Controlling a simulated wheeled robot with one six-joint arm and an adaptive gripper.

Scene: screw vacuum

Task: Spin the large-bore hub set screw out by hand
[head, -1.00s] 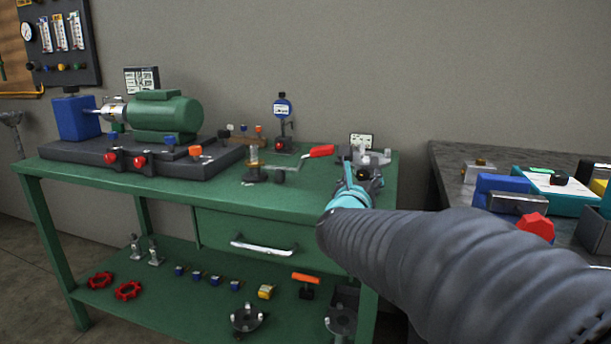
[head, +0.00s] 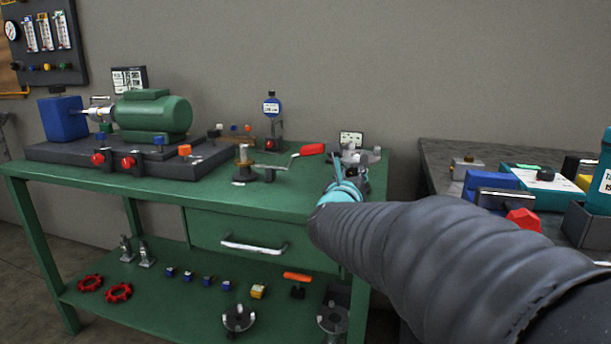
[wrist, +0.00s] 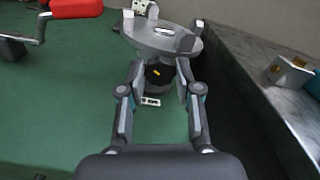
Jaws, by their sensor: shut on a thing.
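In the wrist view a round grey metal hub (wrist: 165,38) with upright lugs stands at the far end of my fingers. Below its rim is a dark round knob (wrist: 158,74) with a yellow mark, which I take for the set screw. My gripper (wrist: 160,80) has one finger on each side of this knob and is shut on it. In the head view the hub (head: 352,156) is at the bench's right end, and my gripper (head: 345,184) reaches it from the front. My arm hides part of this area, and the screw's thread is not visible.
A red-handled crank (head: 308,151) lies left of the hub on the green bench (head: 215,192). A green motor (head: 152,115) and a dial gauge (head: 271,108) stand further left and back. A dark side bench (head: 440,160) with blue and teal items is close on the right.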

